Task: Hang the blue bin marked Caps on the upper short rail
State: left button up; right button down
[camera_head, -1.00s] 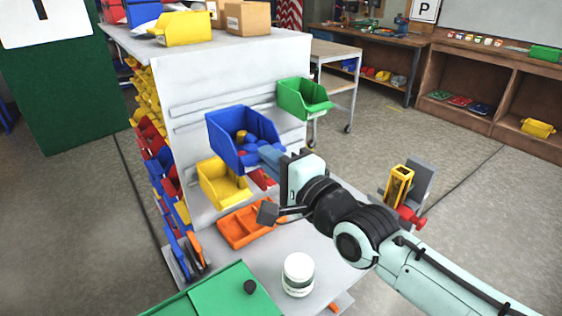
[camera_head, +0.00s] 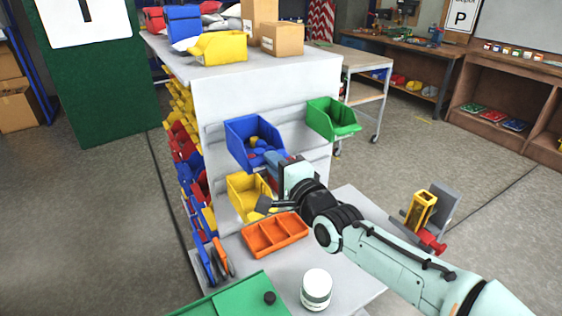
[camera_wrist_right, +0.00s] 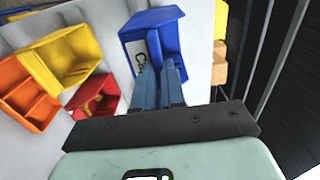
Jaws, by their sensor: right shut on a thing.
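The blue bin marked Caps (camera_head: 236,140) is up at the grey panel's rails, roughly upright, with small blue and yellow items inside. My right gripper (camera_head: 272,160) is shut on its front. In the right wrist view the fingers (camera_wrist_right: 160,85) grip the blue bin (camera_wrist_right: 160,20) beside its partly hidden white label (camera_wrist_right: 138,62). The upper short rail (camera_head: 288,113) shows between the blue bin and a green bin. I cannot tell whether the bin's back touches the rail. My left gripper is not in view.
The green bin (camera_head: 330,118) hangs to the right. A yellow bin (camera_head: 247,192) is below, with a red bin (camera_wrist_right: 98,96) beside it in the wrist view. An orange tray (camera_head: 275,235) and a white tub (camera_head: 316,288) stand on the lower surface.

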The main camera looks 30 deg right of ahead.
aim_at(262, 152)
jog(key=shift+w+a+r+p, duration=0.1)
jog(key=shift+w+r+p, duration=0.05)
jog(key=shift+w+p, duration=0.9)
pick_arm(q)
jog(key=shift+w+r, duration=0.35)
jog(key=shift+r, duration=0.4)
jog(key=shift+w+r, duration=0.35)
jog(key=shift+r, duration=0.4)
pick_arm(e)
jog(key=shift+w+a+f, duration=0.1)
jog(key=shift+w, duration=0.75)
jog(key=shift+w+a+f, duration=0.1)
jog(key=shift+w, duration=0.75)
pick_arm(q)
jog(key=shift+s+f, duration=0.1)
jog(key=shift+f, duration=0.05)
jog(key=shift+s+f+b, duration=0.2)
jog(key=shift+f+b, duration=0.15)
pick_arm(e)
jog(key=shift+s+f, duration=0.1)
jog(key=shift+s, duration=0.05)
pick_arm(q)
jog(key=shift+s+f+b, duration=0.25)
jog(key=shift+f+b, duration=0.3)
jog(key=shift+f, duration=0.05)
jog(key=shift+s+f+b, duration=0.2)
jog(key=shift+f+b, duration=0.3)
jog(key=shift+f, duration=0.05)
pick_arm(e)
jog(key=shift+f, duration=0.9)
